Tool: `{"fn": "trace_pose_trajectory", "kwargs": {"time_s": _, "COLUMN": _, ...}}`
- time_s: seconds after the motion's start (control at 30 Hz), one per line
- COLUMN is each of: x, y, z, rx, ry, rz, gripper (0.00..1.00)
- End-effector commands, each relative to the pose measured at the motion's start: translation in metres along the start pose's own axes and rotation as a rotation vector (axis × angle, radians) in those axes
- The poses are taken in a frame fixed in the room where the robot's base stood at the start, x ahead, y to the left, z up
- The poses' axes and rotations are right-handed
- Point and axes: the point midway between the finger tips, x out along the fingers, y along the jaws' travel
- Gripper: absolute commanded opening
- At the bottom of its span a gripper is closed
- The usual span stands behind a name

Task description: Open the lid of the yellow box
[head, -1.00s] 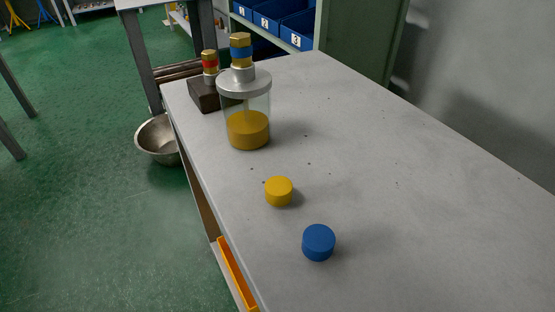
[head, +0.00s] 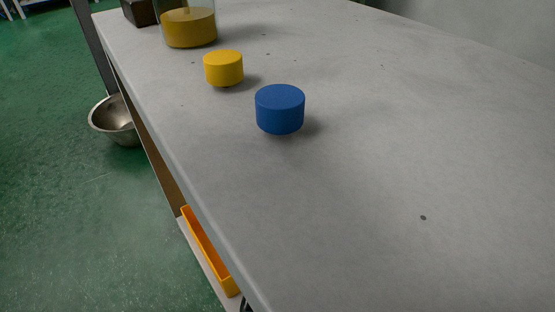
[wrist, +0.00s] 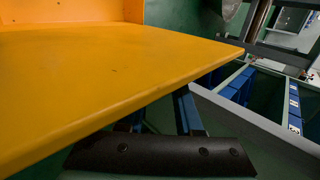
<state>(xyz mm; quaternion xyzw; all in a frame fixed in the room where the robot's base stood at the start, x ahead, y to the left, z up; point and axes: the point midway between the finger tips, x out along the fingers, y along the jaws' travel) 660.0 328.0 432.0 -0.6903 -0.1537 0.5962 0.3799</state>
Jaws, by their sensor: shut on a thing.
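In the wrist view a broad flat yellow panel (wrist: 110,75), seemingly the lid of the yellow box, slants across very close to the camera. A yellow wall of the box (wrist: 70,11) shows behind it. My gripper (wrist: 160,115) is below the panel and shut on it; the panel hides most of the fingers and the contact. In the head view a yellow-orange box (head: 207,250) shows low beside the bench, on a lower shelf, partly cut off by the bench edge. The gripper cannot be made out there.
The grey bench (head: 400,140) carries a blue cylinder (head: 280,110), a yellow cylinder (head: 223,68) and a glass jar with yellow contents (head: 188,28). A metal bowl (head: 115,120) is left of the bench. Blue bins (wrist: 294,105) stand at right in the wrist view.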

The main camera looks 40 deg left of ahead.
Motion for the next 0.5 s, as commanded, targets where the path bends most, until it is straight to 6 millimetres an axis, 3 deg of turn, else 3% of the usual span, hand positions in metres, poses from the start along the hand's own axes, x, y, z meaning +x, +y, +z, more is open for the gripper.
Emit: {"fn": "trace_pose_trajectory", "kwargs": {"time_s": 0.5, "x": 0.0042, "y": 0.0015, "z": -0.0072, "rx": 0.058, "ry": -0.054, "rz": -0.001, "gripper": 0.00}}
